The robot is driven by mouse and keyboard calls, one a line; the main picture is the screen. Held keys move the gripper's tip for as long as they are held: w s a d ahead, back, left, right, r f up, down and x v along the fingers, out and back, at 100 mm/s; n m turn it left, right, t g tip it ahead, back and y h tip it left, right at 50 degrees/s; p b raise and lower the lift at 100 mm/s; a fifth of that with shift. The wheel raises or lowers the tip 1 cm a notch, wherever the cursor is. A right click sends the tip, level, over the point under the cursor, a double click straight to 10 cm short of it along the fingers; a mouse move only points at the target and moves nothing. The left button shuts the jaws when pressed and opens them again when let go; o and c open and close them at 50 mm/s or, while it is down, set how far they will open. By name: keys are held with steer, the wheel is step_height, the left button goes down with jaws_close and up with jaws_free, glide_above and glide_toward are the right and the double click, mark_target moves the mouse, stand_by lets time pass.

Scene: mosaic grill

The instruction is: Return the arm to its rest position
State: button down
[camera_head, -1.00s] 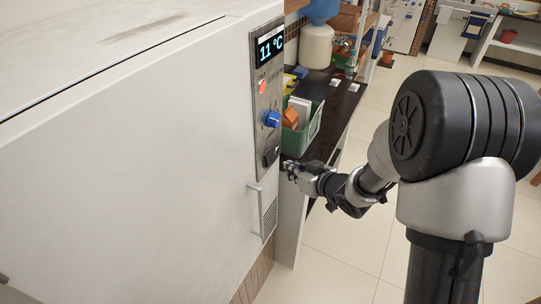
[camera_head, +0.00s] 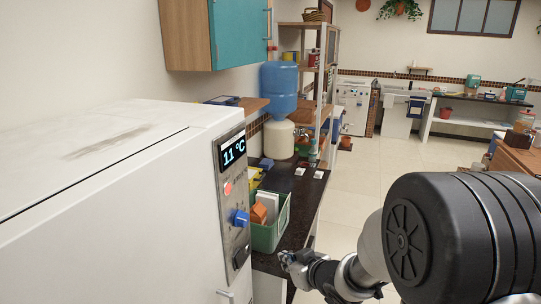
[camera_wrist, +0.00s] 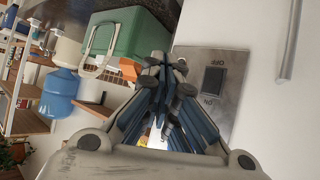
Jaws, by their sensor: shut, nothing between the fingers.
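My arm reaches in from the right in the head view, with a large black and grey joint near the camera. My gripper (camera_head: 287,258) is at the arm's far end, beside the front of the white cabinet (camera_head: 90,225) and close to the counter edge. In the wrist view my gripper (camera_wrist: 163,62) has its fingers drawn together with nothing held. Behind the fingertips there is a metal panel with a dark rocker switch (camera_wrist: 213,80) marked ON and OFF.
The cabinet's panel has a display reading 11 °C (camera_head: 232,151) and a blue knob (camera_head: 240,217). A green bin (camera_head: 268,236) with items stands on the dark counter (camera_head: 306,192). A blue water bottle (camera_head: 279,88) is behind. Open tiled floor (camera_head: 345,185) lies right of the counter.

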steer(key=s+d+r+m+h, duration=0.4)
steer(key=s+d+r+h, duration=0.2)
steer(key=s+d+r, duration=0.45)
steer(key=s+r+m+g, duration=0.2)
steer(key=s+g, duration=0.3)
steer(key=s, duration=1.7)
steer(key=shift+s+m+y, duration=0.25)
steer(key=shift+m+y, duration=0.05)
